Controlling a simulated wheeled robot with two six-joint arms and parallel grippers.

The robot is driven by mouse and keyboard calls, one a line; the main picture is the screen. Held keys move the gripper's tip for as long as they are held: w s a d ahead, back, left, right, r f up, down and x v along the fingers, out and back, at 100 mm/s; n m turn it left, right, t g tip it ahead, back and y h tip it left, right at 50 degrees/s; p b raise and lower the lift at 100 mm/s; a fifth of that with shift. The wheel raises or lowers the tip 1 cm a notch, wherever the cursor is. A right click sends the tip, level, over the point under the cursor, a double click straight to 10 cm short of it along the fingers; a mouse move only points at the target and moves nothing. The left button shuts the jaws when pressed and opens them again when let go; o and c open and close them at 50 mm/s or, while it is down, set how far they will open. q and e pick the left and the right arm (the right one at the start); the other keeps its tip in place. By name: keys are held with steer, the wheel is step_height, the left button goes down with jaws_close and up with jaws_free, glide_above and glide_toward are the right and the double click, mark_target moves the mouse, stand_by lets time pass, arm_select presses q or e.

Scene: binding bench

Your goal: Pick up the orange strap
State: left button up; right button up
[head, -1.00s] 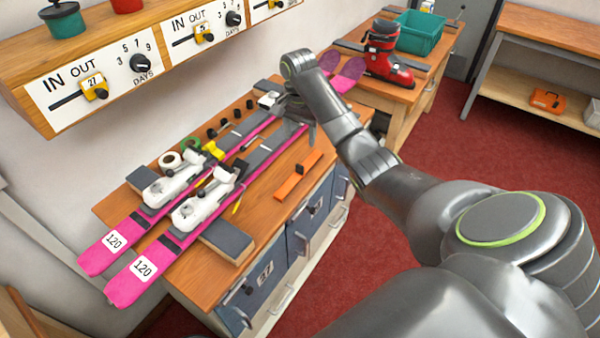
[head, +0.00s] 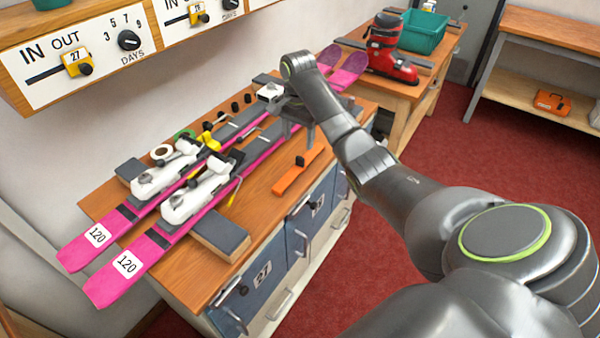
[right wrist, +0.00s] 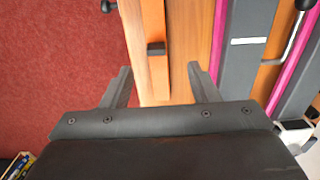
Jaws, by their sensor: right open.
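The orange strap (head: 298,174) lies flat on the wooden bench near its front edge, with a small black block on it. In the right wrist view the strap (right wrist: 153,22) runs up the picture, its black block a little beyond my fingertips. My right gripper (head: 300,130) is above the bench, behind the strap, and partly hidden by its own wrist. In the right wrist view its two fingers (right wrist: 158,72) are spread wide, one on each side of the strap's line, with nothing held between them. My left gripper is out of view.
Two pink skis (head: 160,236) with white bindings lie along the bench (head: 250,205), left of the strap. Tape rolls and small black knobs stand behind them. A red boot (head: 388,52) and green bin (head: 422,32) are on the far bench.

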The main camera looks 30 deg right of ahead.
mark_target(301, 157)
step_height(301, 157, down, 2)
steer(key=shift+f+p, duration=0.25)
steer(key=shift+p, duration=0.05)
steer(key=shift+s+d+f+p, duration=0.15)
steer(key=shift+f+p, duration=0.15)
steer(key=shift+f, duration=1.2)
steer(key=shift+s+d+f+p, duration=0.1)
steer(key=shift+f+p, duration=0.2)
steer(key=shift+f, duration=1.15)
steer(key=c, duration=1.1)
